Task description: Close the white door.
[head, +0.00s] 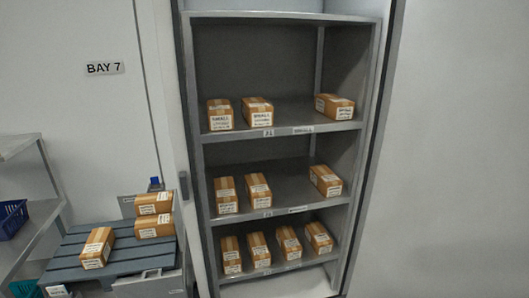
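A tall white-framed opening shows grey shelves, with nothing covering its front. A narrow white panel (168,90) runs along the left side of the opening and carries a grey upright handle (184,185). It looks like the white door standing open, seen nearly edge-on. I cannot tell its exact angle or where its hinge is. Neither of my grippers is in view.
Several brown boxes stand on the top shelf (290,118), middle shelf (292,190) and bottom shelf. At lower left, a grey-blue pallet (128,255) carries boxes near the panel. A rack (40,212) holds a blue basket (12,218). A plain white surface (460,150) fills the right.

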